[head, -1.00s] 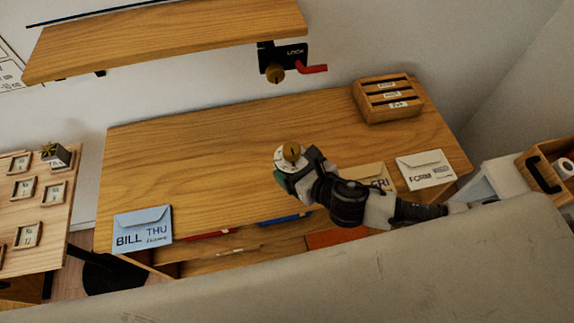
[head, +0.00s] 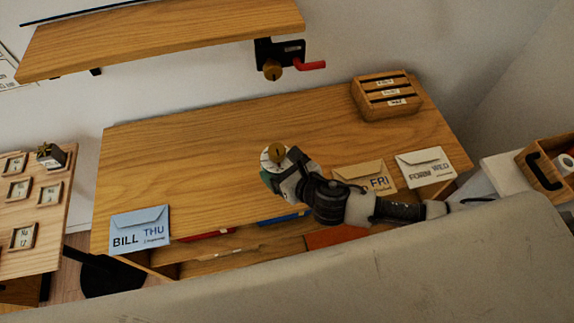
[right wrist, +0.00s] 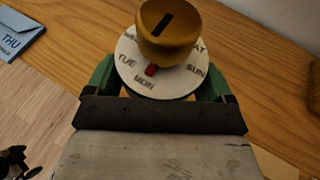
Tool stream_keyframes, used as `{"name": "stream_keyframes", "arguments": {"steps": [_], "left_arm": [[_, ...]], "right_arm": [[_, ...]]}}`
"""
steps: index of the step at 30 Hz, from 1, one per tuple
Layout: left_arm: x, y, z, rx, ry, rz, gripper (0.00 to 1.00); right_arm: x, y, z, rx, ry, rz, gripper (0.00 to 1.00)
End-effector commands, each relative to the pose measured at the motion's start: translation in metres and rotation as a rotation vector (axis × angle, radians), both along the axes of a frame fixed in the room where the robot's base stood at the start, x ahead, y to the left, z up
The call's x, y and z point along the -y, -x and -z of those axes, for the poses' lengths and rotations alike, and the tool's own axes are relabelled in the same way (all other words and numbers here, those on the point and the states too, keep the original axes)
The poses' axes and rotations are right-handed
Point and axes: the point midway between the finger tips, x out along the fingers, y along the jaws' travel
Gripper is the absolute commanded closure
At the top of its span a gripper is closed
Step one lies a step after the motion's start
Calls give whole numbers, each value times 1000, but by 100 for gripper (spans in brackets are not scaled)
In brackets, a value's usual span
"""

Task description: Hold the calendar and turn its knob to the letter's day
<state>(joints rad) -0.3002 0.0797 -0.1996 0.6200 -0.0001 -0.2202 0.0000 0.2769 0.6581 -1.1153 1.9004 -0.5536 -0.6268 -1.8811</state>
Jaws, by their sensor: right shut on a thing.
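The calendar is a round white dial (head: 270,161) with a gold knob (head: 277,150) on top. My right gripper (head: 279,178) is shut on it and holds it over the desk. In the right wrist view, the green fingers grip both sides of the dial (right wrist: 127,72); TUE, MON and SUN are readable. A red marker (right wrist: 151,70) sits near MON, below the slotted knob (right wrist: 168,32). A blue BILL THU letter (head: 138,222) lies at the desk's front left. A tan FRI letter (head: 362,172), partly hidden by my arm, and a white FORM WED letter (head: 425,166) lie at right. My left gripper is not in view.
A wooden slotted letter box (head: 387,98) stands at the desk's back right. A shelf (head: 170,40) hangs above, with a black bracket, another gold knob (head: 272,70) and a red handle (head: 311,65). The desk's middle (head: 190,160) is clear.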

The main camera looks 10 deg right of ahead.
Motion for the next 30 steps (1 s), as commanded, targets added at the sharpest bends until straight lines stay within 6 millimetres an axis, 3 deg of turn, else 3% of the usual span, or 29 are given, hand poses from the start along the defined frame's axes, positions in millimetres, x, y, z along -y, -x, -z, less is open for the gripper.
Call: {"name": "stream_keyframes", "arguments": {"steps": [30], "left_arm": [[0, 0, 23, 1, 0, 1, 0]], "right_arm": [[-39, -24, 40, 3, -2, -1, 54]]}}
